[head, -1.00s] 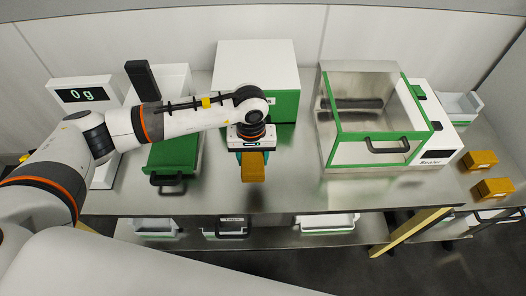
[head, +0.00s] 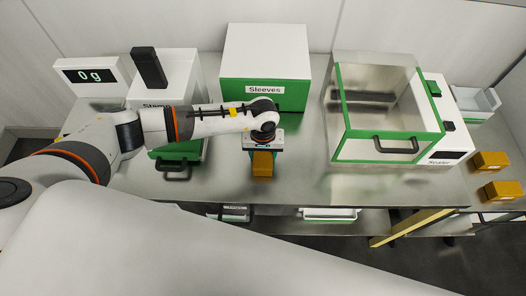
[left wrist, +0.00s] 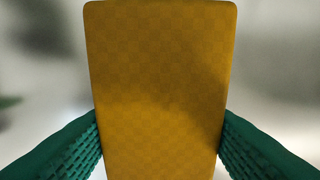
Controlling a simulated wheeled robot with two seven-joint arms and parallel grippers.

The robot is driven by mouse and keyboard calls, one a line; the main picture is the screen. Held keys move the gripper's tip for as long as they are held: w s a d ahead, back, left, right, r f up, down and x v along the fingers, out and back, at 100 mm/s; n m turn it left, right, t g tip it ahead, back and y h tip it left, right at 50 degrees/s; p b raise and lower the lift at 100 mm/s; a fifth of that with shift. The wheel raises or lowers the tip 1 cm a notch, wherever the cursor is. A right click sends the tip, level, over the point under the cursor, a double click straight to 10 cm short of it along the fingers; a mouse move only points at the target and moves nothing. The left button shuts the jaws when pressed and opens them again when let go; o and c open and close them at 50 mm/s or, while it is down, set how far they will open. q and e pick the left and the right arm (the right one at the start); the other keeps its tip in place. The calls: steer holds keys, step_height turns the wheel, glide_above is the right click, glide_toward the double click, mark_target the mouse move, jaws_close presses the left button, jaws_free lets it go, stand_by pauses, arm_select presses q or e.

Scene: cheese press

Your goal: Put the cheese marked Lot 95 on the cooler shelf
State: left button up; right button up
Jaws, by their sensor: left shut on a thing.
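An orange cheese block (head: 262,164) is held by my left gripper (head: 263,151) over the steel table, in front of the box marked Sleeves. In the left wrist view the cheese (left wrist: 158,85) fills the middle, with the green ridged fingers (left wrist: 160,150) pressed on both its sides. No lot mark can be read on it. Two more orange cheeses, one behind (head: 490,161) and one in front (head: 502,190), lie at the far right; their labels are too small to read. My right gripper is not in view. I cannot pick out the cooler shelf for sure.
The white and green Sleeves box (head: 264,90) stands behind my gripper. A sealer with a clear-lidded chamber (head: 383,151) is to the right. A scale display (head: 88,76) reading 0 g and a stamp machine (head: 178,71) are at left. The table front (head: 310,185) is bare.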

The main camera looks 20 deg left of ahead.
arm_select(q)
steer(key=shift+f, duration=0.15)
steer(key=o, duration=1.2)
